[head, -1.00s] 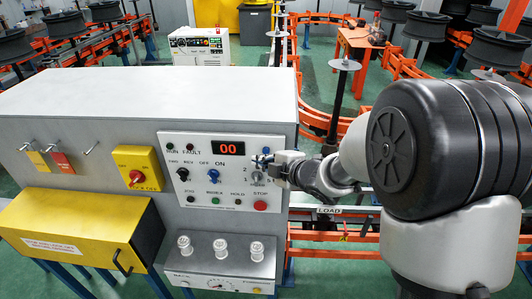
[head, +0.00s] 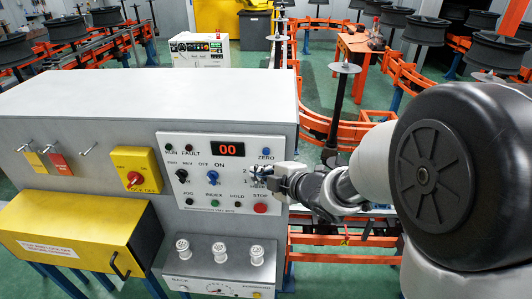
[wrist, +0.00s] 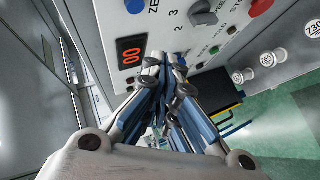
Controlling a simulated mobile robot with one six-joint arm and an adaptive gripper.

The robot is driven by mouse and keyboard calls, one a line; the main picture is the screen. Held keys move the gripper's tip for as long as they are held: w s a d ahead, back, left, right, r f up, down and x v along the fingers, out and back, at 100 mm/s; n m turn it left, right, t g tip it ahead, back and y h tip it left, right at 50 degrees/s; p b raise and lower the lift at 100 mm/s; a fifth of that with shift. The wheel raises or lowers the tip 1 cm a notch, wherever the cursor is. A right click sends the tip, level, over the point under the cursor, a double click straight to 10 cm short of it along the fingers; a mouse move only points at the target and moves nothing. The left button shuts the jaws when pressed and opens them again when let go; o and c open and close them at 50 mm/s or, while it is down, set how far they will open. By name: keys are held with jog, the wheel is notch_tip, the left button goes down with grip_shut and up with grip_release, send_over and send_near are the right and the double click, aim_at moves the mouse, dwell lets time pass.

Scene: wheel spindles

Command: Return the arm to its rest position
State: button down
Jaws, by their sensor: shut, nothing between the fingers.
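My gripper (head: 258,177) is at the end of my arm on the right of the head view, in front of the right side of the white control panel (head: 235,180). In the wrist view my gripper's blue-grey fingers (wrist: 166,70) are closed together and hold nothing. The panel (wrist: 185,22) lies beyond the fingertips, with its red 00 display (wrist: 131,51) and a selector knob (wrist: 203,13). In the head view the gripper covers that knob. I cannot tell the exact gap between fingertips and panel.
The grey cabinet (head: 150,90) fills the left. A yellow box (head: 75,228) and a gauge box (head: 215,270) jut from its front. Orange conveyor rails (head: 400,66) and a spindle stand (head: 343,90) are behind my arm. Green floor shows at lower right (head: 345,275).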

jog(key=s+d+m+h+b, duration=0.45)
jog(key=d+m, duration=0.25)
jog(key=d, duration=0.2)
jog(key=s+d+m+h+b, duration=0.35)
jog(key=s+d+m, duration=0.25)
jog(key=d, duration=0.2)
jog(key=s+f+m+g+b, duration=0.2)
jog(key=s+f+m, duration=0.1)
jog(key=s, duration=0.7)
jog(key=s+f+m+g+b, duration=0.1)
jog(key=s+f+m+g, duration=0.2)
jog(key=s+m, duration=0.3)
jog(key=s+f, duration=0.1)
jog(key=s, duration=0.4)
jog(key=shift+s+g+b, duration=0.2)
jog(key=shift+g+b, duration=0.1)
jog(key=shift+b, duration=0.1)
